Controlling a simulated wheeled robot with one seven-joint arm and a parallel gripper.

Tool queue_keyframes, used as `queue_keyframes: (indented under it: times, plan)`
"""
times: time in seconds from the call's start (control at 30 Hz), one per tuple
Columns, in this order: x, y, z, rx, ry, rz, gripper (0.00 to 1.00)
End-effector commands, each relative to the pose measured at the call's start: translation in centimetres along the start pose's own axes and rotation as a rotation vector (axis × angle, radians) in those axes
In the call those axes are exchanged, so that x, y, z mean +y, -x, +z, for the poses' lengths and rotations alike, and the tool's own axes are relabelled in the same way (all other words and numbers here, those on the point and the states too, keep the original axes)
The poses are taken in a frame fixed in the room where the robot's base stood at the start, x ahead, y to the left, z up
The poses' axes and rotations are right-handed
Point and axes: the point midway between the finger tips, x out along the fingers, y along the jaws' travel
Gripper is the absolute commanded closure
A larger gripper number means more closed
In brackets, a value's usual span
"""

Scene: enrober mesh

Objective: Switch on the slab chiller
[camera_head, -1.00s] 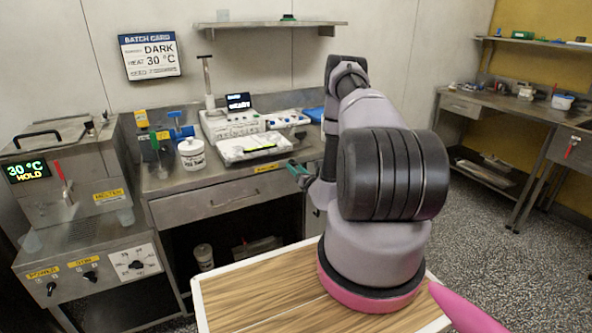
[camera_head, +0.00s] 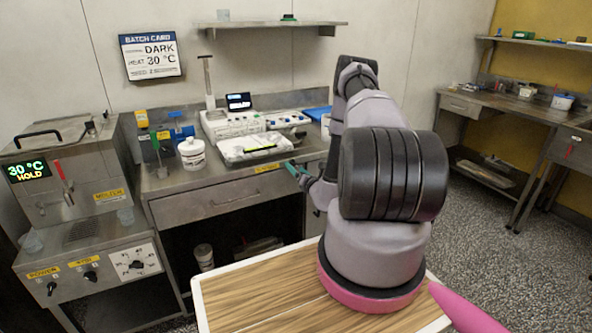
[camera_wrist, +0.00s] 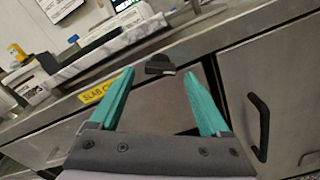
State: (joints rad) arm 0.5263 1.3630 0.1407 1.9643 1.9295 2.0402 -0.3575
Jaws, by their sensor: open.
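The slab chiller shows as a pale marble slab (camera_head: 238,154) on the steel counter, and its edge (camera_wrist: 110,52) also shows in the wrist view. Below it, a yellow label (camera_wrist: 96,93) reading "SLAB CH…" is on the counter's front edge; the rest is hidden behind a finger. A black knob (camera_wrist: 157,67) sits on the front to the right of the label. My gripper (camera_wrist: 149,72) is open and empty, with teal fingers pointing at the counter front. The knob appears just beyond the fingertips, apparently not touched. In the head view my gripper (camera_head: 298,171) is at the counter's front edge.
A steel door with a black handle (camera_wrist: 259,126) is right of the knob in the wrist view. A drawer (camera_head: 215,196) lies below the counter. On the left stands a melter (camera_head: 62,170) with its own knobs. Open floor lies to the right.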

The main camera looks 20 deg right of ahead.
Motion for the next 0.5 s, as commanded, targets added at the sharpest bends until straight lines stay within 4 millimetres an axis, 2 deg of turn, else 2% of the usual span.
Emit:
queue_keyframes:
  times: [0.3, 0.5]
  plan:
    - [-0.2, 6.0, -0.1, 0.002, -0.005, -0.005, 0.20]
    - [-0.2, 9.1, 0.0, 0.000, -0.004, -0.004, 0.20]
